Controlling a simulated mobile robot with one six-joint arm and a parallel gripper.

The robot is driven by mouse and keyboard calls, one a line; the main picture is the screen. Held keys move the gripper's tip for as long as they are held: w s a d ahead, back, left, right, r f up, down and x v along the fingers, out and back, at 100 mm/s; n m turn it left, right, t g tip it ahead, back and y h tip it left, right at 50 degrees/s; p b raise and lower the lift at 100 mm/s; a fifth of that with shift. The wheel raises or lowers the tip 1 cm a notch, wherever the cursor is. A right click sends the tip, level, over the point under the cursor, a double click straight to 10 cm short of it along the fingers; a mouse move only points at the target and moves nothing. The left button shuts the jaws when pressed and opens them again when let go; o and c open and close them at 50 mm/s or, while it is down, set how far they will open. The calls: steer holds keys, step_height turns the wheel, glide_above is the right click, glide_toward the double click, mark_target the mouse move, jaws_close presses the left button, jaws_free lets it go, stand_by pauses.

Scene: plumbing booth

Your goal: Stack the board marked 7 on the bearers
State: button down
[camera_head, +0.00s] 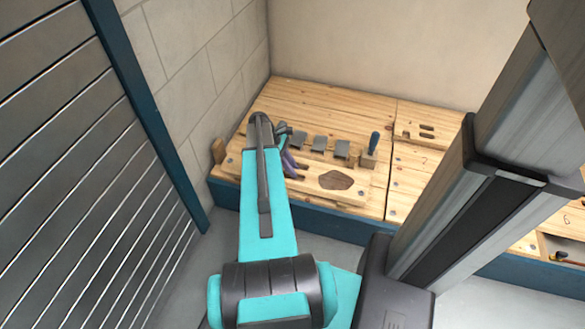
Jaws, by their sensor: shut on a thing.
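My teal arm (268,215) reaches away from me toward the wooden bench, and its dark far end lies over the bench's left part. My gripper cannot be made out; the arm hides whatever is beyond it. I cannot make out a board marked 7 or any bearers.
A rack along the bench has grey holders (320,143), a purple-handled tool (291,165) and a blue-handled tool (374,142). A brown patch (335,180) marks the front board. A slatted metal shutter (80,170) stands left; block wall is behind.

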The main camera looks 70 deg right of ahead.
steer(key=shift+f, duration=0.1)
stand_by(0.8)
steer(key=c, duration=1.6)
jaws_free()
steer(key=shift+o, duration=0.2)
steer(key=shift+f, duration=0.1)
steer(key=p+v, duration=0.4)
steer(key=v, duration=1)
steer(key=shift+s, duration=0.15)
